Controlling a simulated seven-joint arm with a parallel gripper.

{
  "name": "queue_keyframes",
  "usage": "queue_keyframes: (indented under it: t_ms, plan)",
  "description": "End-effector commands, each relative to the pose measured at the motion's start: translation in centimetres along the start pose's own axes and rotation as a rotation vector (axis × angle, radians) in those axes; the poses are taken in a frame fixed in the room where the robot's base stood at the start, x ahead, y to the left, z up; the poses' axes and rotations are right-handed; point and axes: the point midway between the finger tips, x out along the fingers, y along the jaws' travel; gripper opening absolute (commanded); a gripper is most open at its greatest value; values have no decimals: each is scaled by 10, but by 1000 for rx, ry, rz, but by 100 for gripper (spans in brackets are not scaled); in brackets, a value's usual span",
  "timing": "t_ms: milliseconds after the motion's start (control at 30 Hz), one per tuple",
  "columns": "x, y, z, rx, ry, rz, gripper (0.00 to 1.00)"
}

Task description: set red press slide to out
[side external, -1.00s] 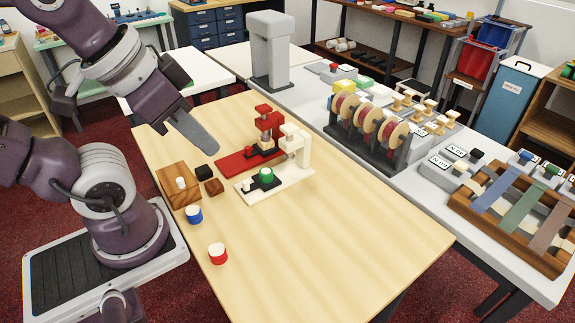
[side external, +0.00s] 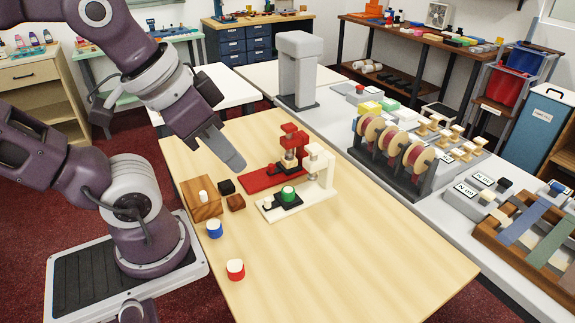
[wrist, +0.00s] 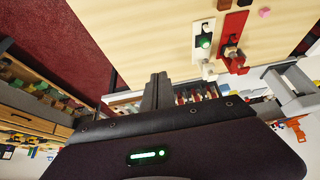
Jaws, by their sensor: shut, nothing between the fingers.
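The red press (side external: 262,179) stands on the wooden table, its long red base running toward my gripper and its column at the far end. Its dark slide (side external: 280,168) shows low by the column, apparently tucked under the press head; details are small. It also shows in the wrist view (wrist: 232,28). My gripper (side external: 239,166) is shut and empty, pointing down and to the right, above the table left of the red press, apart from it. In the wrist view its fingers (wrist: 157,90) are together. The white press (side external: 318,190) stands beside the red one, with a green-topped piece (side external: 288,193) on its dark slide.
Near the red base lie a black cube (side external: 226,186) and a brown cube (side external: 236,202). A wooden block with a white peg (side external: 203,210), a blue-and-white cylinder (side external: 214,230) and a red-and-white cylinder (side external: 235,270) stand left. The table's front right (side external: 380,260) is clear.

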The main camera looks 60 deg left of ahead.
Motion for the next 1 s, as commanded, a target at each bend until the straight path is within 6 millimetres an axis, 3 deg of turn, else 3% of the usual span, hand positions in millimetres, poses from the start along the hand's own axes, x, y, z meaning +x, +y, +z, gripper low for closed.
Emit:
queue_keyframes:
  t_ms: [333, 467, 533, 567, 667, 700, 767, 900, 1000]
  plan:
    - [0, 0, 0, 0, 0, 0, 0]
    - [7, -4, -13, -28, -8, -11, 26]
    - [22, -15, -37, -84, -23, -32, 39]
    - [33, -23, -51, -117, -30, -45, 40]
    - [81, -65, -96, -251, -47, -98, 40]
    - [104, -88, -109, -307, -53, -122, 40]
    - [141, -126, -121, -391, -63, -160, 40]
    - [227, -217, -112, -570, -83, -251, 40]
    - [270, -263, -89, -654, -91, -300, 40]
